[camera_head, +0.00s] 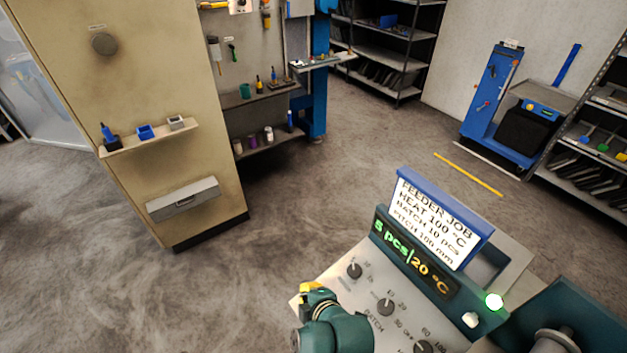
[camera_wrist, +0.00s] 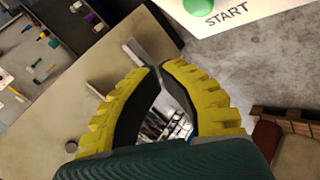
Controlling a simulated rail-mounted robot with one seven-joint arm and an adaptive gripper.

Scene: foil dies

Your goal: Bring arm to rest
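My gripper (camera_head: 312,289) shows at the bottom middle of the head view, at the left edge of the feeder's control panel (camera_head: 335,275). In the wrist view its two yellow, black-padded fingers (camera_wrist: 161,67) curve together, with their tips almost meeting. I see nothing held between them. A white board marked START (camera_wrist: 240,12) with a green button (camera_wrist: 200,6) shows at the top of the wrist view, apart from the fingers. In the head view my gripper's fingers are mostly hidden by the teal wrist.
The panel has several dark knobs, a display (camera_head: 415,262) reading 5 pcs and 20 °C, a job sign (camera_head: 437,222) and a lit green lamp (camera_head: 494,301). A beige cabinet (camera_head: 130,85) with a small shelf (camera_head: 150,138) stands left. Open floor (camera_head: 330,180) lies between.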

